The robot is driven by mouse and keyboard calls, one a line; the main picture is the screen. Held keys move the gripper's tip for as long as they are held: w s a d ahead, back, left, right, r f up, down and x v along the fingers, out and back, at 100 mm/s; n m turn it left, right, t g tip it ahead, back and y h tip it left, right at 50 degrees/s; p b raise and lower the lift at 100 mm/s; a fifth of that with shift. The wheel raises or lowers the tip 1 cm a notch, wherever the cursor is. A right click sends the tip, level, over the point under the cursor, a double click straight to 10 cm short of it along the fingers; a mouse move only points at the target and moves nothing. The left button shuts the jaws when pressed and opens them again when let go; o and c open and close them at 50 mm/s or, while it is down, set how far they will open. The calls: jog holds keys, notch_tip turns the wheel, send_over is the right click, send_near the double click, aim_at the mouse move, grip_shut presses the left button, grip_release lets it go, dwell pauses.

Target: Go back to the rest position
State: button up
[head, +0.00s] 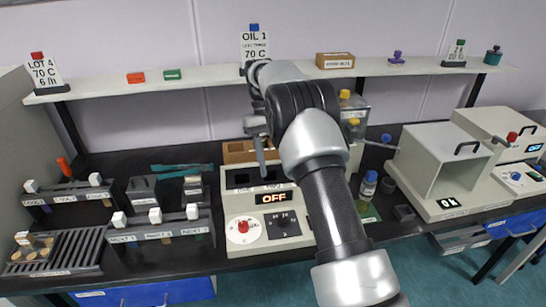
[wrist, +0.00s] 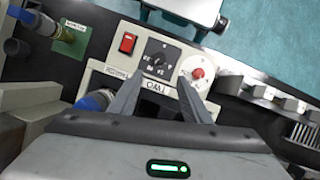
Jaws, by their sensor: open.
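My gripper (wrist: 155,102) is open in the wrist view, with its two dark fingers apart and nothing between them. It hangs above the front panel of a cream machine (wrist: 91,75) with a red switch, a black dial and a white dial with a red knob.
A shelf (head: 205,82) with labels and small blocks runs along the back. Racks (head: 160,232) stand at left on the black bench. A bottle (head: 368,185) stands close right of my arm.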

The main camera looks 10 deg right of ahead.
jog(key=shift+w+a+r, duration=0.1)
jog(key=shift+w+r, duration=0.15)
jog(key=shift+r, duration=0.4)
jog(key=s+d+r+m+t+p, duration=0.1)
jog(key=s+r+t+p, duration=0.1)
jog(key=s+r, duration=0.7)
jog(key=s+r+t+p, duration=0.2)
jog(key=s+r+t, duration=0.15)
jog(key=r, duration=0.85)
jog(key=s+m+t+y+p, duration=0.1)
jog(key=s+t+p, duration=0.2)
jog(key=s, duration=1.7)
jog(key=shift+d+r+t, duration=0.15)
jog(key=shift+d+t, duration=0.15)
jog(key=shift+t, duration=0.35)
jog(key=shift+s+d, duration=0.1)
